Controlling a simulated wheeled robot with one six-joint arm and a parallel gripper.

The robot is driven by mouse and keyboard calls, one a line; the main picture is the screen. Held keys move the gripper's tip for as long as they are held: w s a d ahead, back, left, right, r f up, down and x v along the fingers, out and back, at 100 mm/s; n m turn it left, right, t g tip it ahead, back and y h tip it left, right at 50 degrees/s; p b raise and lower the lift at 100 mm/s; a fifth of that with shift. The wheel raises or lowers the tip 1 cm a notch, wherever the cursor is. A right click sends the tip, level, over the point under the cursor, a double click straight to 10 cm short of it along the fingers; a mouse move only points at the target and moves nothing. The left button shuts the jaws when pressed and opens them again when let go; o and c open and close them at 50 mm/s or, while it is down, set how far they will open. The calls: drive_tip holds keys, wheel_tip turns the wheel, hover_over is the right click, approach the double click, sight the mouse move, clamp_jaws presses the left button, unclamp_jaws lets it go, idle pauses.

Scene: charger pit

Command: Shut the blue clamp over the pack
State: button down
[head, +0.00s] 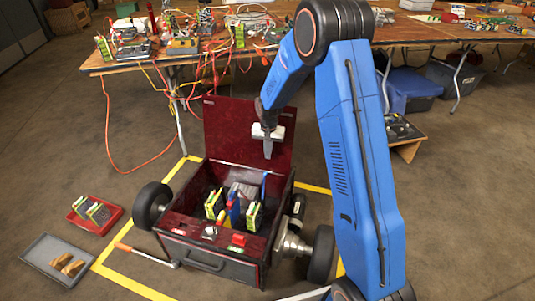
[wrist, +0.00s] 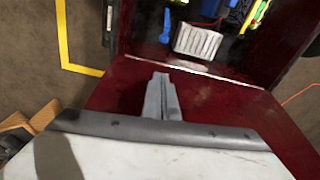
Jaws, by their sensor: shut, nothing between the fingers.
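The blue clamp (head: 264,185) stands up as a thin blue strip inside the open dark red box, toward its back right. In the wrist view it is a narrow blue piece (wrist: 166,27). A blue block (head: 235,212), perhaps the pack, sits left of it among other parts; I cannot tell whether it is the pack. My gripper (head: 267,150) is shut and empty, pointing down in front of the raised lid, above the box's back edge and apart from the clamp. Its fingers (wrist: 162,95) show against the lid in the wrist view.
The raised red lid (head: 240,125) stands behind the box. A grey finned block (wrist: 197,41) and yellow-green cards (head: 253,216) fill the box. A red tray (head: 76,218) and grey tray (head: 38,268) lie left. A cluttered workbench (head: 150,62) stands behind.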

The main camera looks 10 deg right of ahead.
drive_tip(key=shift+s+a+f, duration=0.25)
drive_tip(key=shift+s+f, duration=0.25)
drive_tip(key=shift+f, duration=0.5)
drive_tip(key=shift+s+a+f, duration=0.3)
drive_tip(key=shift+s+f, duration=0.2)
drive_tip(key=shift+f, duration=0.45)
drive_tip(key=shift+s+a+f, duration=0.25)
drive_tip(key=shift+s+f, duration=0.25)
drive_tip(key=shift+f, duration=0.5)
drive_tip(key=shift+s, duration=0.1)
